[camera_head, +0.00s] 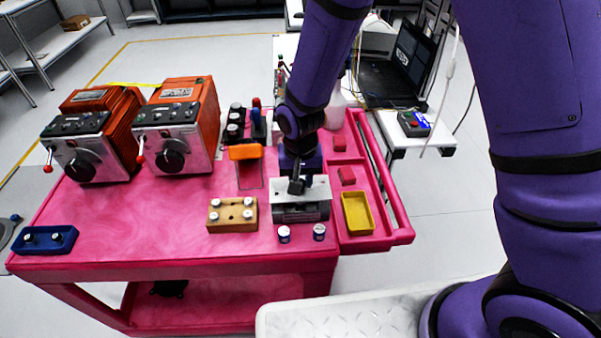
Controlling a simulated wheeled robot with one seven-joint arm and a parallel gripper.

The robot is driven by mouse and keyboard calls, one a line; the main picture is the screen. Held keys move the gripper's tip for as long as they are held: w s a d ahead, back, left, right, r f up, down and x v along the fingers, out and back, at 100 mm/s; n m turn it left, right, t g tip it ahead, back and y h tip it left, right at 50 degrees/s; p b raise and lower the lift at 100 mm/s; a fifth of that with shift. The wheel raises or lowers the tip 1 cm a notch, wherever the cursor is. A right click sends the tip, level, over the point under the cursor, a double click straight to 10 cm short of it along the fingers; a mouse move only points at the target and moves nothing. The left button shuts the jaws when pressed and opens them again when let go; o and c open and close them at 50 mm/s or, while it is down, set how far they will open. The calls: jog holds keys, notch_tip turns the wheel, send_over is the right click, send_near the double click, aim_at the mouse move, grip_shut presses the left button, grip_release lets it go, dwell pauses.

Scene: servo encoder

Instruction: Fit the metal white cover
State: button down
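A white metal block-shaped piece, which looks like the cover (316,189), is near the right part of the pink cart's top. It sits directly above a dark grey body (300,213); I cannot tell whether it rests fully on it. My gripper (297,186) points down at the middle of the white piece, over its top face. The fingers are small and dark here, and the wrist partly hides the piece's back edge. I cannot tell whether they are shut on it.
Two small white-topped cylinders (284,234) stand in front. A tan block (232,215) with several white knobs is left, and an orange piece (245,152) behind it. Two orange machines (178,125) stand back left. A yellow tray (357,213) is right. The cart's (150,220) front-left top is mostly clear.

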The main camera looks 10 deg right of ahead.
jog(key=shift+f, duration=1.45)
jog(key=shift+f, duration=0.5)
jog(key=c, duration=0.8)
grip_release()
jog(key=shift+c, duration=0.3)
jog(key=shift+r, duration=0.1)
jog(key=shift+r, duration=3.65)
jog(key=shift+r, duration=0.1)
